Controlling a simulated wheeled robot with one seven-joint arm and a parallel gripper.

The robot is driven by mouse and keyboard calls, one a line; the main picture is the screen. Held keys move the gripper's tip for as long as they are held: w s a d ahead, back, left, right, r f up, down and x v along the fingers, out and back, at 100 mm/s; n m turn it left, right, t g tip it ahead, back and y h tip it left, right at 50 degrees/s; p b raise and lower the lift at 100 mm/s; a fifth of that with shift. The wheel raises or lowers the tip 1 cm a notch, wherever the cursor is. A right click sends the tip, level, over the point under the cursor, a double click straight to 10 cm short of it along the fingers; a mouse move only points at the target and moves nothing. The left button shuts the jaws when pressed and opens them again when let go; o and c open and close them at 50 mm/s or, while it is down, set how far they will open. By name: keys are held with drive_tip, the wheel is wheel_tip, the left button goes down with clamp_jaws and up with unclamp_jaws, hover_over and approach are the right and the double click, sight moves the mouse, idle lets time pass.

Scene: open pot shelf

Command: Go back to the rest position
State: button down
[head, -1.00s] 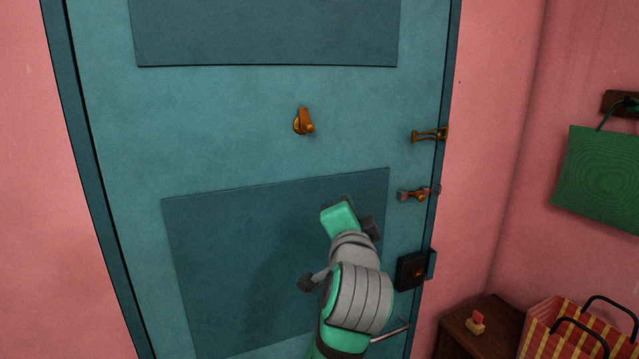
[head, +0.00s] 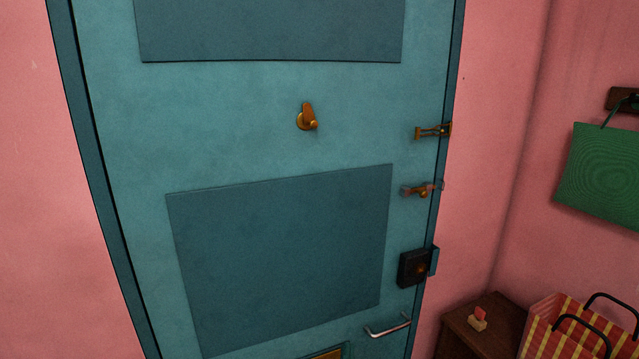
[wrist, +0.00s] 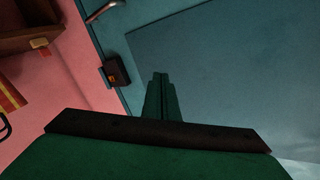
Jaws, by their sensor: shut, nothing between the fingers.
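My gripper (wrist: 162,80) shows in the wrist view, its green fingers shut together with nothing between them. It is apart from the teal door (wrist: 215,55), which lies beyond it. My arm and gripper are out of the head view. In the head view the door (head: 250,150) stands shut in its frame. It carries a brass knob-like fitting (head: 307,118), a brass latch (head: 432,131), a small bolt (head: 421,190), a dark lock box (head: 414,267) and a silver handle (head: 388,327). The lock box also shows in the wrist view (wrist: 116,71).
A brown cabinet (head: 462,338) with a small red-topped item (head: 478,319) stands at the lower right. A green bag (head: 603,175) hangs on the pink wall. The space before the door looks clear.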

drive_tip(key=s+a+f+n+g+y, duration=0.15)
drive_tip(key=s+f+n, duration=0.25)
drive_tip(key=s+f, duration=1.2)
drive_tip(key=s+a+n, duration=0.1)
drive_tip(key=s+a, duration=0.1)
drive_tip(key=s, duration=1)
drive_tip(key=s+a+n, duration=0.1)
drive_tip(key=s+a, duration=0.1)
drive_tip(key=s, duration=1)
drive_tip(key=shift+a+r, duration=0.25)
drive_tip(key=c, duration=2.1)
unclamp_jaws()
drive_tip(key=shift+s+g, duration=0.2)
drive_tip(key=shift+g, duration=0.05)
drive_tip(key=o, duration=0.4)
drive_tip(key=shift+w, duration=0.15)
drive_tip(key=shift+c, duration=0.2)
drive_tip(key=n+t+y, duration=0.1)
drive_tip(key=n+y, duration=0.6)
approach(314, 124)
drive_tip(key=x, duration=0.8)
drive_tip(key=shift+w+a, duration=0.1)
drive_tip(key=shift+w, duration=0.25)
